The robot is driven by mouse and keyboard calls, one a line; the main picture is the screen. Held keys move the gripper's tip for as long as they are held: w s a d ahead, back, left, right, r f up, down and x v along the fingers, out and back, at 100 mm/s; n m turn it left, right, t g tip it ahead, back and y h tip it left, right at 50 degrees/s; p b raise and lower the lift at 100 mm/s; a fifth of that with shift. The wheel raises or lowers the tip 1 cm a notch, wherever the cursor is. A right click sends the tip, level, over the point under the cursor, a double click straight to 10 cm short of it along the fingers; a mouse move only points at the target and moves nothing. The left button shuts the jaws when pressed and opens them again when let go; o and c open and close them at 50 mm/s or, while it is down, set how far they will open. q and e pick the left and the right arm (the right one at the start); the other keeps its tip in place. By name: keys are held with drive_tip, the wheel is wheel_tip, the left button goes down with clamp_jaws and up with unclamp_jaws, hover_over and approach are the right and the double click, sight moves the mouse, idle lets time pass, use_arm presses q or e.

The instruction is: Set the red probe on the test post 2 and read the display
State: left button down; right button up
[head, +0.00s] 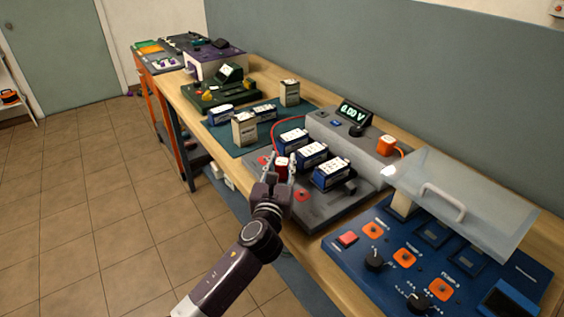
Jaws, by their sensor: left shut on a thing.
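My left gripper (279,165) is over the front edge of the grey test station (335,208), shut on what seems to be the red probe (281,161), mostly hidden by the fingers. A red cable (273,131) arches from the station down towards it. Red-marked spots show on the station's front, one left of the gripper (264,160) and one right of it (301,195). Any post between them is hidden, and I cannot tell whether the probe touches one. The lit display (352,114) seems to read 0.00 V. My right gripper is not in view.
Several blue batteries (333,173) stand on the station. An orange block (387,146) sits at its right. A blue panel (385,268) with knobs and a raised clear cover (470,205) is at right. More batteries stand on a green mat (225,133). The floor at left is clear.

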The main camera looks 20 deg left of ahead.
sight(281, 170)
use_arm(q)
drive_tip(key=shift+f+b, duration=0.35)
drive_tip(key=shift+f, duration=0.2)
drive_tip(key=c, duration=1.8)
unclamp_jaws()
drive_tip(key=shift+s, duration=0.1)
drive_tip(key=shift+s+d+p, duration=0.2)
drive_tip(key=shift+s+p, duration=0.3)
drive_tip(key=shift+s, duration=0.8)
drive_tip(key=shift+s+d+p, duration=0.15)
drive_tip(key=shift+s+p, duration=0.35)
drive_tip(key=shift+s, duration=0.8)
drive_tip(key=shift+s+d+p, duration=0.2)
drive_tip(key=shift+s+p, duration=0.05)
drive_tip(key=shift+s, duration=1.15)
drive_tip(key=shift+s+d+p, duration=0.2)
drive_tip(key=shift+s, duration=1.2)
